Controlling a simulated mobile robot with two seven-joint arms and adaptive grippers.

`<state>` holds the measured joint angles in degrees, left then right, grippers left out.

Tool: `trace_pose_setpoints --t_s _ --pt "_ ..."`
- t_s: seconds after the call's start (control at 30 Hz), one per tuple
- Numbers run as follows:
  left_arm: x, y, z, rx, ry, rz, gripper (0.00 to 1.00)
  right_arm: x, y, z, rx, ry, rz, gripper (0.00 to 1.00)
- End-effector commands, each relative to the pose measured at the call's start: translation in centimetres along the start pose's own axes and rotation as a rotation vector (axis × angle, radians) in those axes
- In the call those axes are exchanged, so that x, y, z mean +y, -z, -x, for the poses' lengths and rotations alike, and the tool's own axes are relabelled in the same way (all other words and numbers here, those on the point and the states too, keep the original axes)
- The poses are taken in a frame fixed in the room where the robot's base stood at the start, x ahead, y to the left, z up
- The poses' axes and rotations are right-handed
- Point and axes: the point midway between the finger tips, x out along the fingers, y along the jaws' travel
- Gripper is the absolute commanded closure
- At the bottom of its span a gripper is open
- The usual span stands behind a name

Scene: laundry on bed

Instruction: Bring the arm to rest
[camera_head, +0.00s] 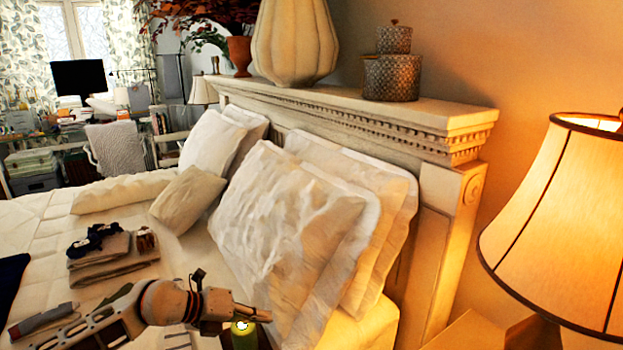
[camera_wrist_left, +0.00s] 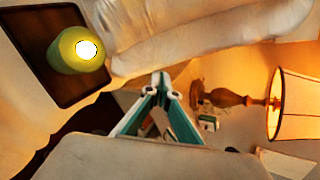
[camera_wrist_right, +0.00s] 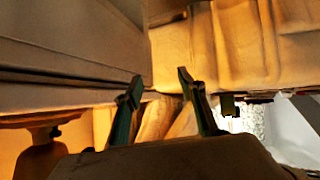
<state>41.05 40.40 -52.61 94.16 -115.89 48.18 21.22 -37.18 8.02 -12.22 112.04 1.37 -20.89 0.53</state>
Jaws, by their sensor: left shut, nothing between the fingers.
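My left arm comes in from the lower left in the head view, low over the bed. Its gripper (camera_head: 258,313) points right, near a green-yellow round object with a bright top (camera_head: 242,326). In the left wrist view, the left gripper's fingers (camera_wrist_left: 161,80) meet at the tips, with nothing between them. The green object (camera_wrist_left: 77,50) stands on a dark tray (camera_wrist_left: 28,22), apart from the fingers. My right gripper (camera_wrist_right: 157,82) shows only in the right wrist view, fingers apart and empty, near brown wooden-looking surfaces.
Pillows (camera_head: 290,230) lean against the carved headboard (camera_head: 350,118). Folded cloths (camera_head: 112,262) with small dark items lie on the bed. A lit lamp (camera_head: 560,215) stands at the right and also shows in the left wrist view (camera_wrist_left: 298,105). A desk area is far left.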

Motion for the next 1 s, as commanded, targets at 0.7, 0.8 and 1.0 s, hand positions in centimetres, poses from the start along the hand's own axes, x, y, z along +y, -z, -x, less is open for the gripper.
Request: trace_pose_setpoints --t_s 0.7,0.8,1.0 --pt "0.3 13.1 1.1 -0.407 0.715 1.482 1.0 0.1 0.6 0.1 0.009 -0.002 0.001 0.6" --pt "5.4 16.8 1.9 -0.511 0.656 1.729 1.0 0.1 0.6 0.1 0.008 -0.002 0.001 0.6" --pt "12.9 25.7 3.5 -0.656 0.493 2.11 1.0 0.1 0.3 0.1 0.004 -0.002 0.002 0.6"
